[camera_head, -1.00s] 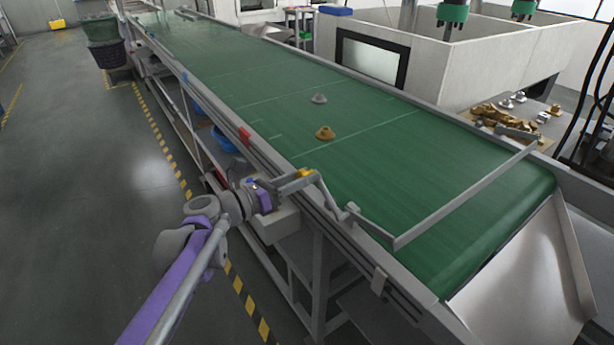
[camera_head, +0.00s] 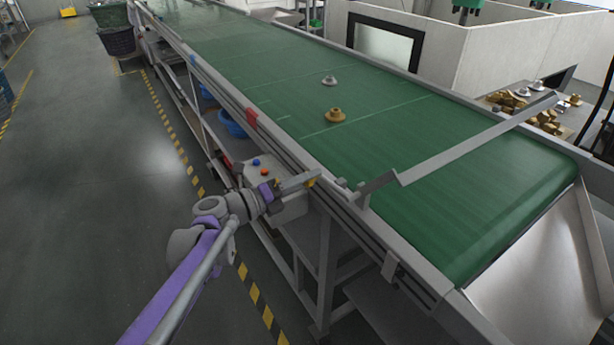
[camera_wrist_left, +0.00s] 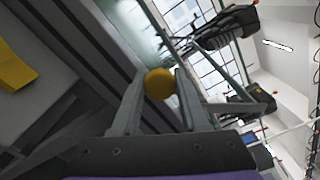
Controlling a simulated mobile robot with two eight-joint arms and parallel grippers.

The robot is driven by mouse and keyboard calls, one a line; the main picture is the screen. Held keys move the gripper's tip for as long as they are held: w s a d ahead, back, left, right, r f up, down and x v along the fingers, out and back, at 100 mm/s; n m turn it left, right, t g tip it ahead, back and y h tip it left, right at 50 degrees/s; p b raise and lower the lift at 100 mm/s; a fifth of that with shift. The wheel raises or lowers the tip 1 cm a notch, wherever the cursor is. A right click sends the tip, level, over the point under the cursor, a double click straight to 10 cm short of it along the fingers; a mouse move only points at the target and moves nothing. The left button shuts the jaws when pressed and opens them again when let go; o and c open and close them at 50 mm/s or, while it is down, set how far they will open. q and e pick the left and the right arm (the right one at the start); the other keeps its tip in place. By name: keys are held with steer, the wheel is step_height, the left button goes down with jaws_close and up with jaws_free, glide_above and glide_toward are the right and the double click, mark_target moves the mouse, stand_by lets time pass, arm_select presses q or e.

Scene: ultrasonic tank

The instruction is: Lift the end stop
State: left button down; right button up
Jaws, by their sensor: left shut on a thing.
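The end stop (camera_head: 475,138) is a long grey bar across the near end of the green conveyor belt (camera_head: 440,140). It appears raised above the belt, joined by a cranked arm (camera_head: 378,183) to a pivot on the belt's near side rail. The lever's yellow knob (camera_head: 311,183) is at my left gripper (camera_head: 308,181), beside the rail. In the left wrist view the yellow knob (camera_wrist_left: 159,83) sits between the two fingers of my left gripper (camera_wrist_left: 157,90), which is shut on it. The lever itself is mostly hidden by the fingers. My right gripper is not in view.
A brass part (camera_head: 335,115) and a grey part (camera_head: 329,81) stand on the belt, upstream of the bar. A box with red and blue buttons (camera_head: 262,170) is beside my left gripper. A metal chute (camera_head: 550,265) is at the belt's end. Brass parts lie on a side table (camera_head: 530,112).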

arm_select(q)
steer(key=shift+s+f, duration=0.1)
steer(key=shift+f, duration=0.15)
stand_by(0.3)
steer(key=shift+c, duration=2.1)
jaws_free()
steer(key=shift+a, duration=0.1)
steer(key=v, duration=1)
steer(key=shift+s+a+p, duration=0.2)
steer(key=shift+a+p, duration=0.05)
steer(key=shift+p, duration=0.05)
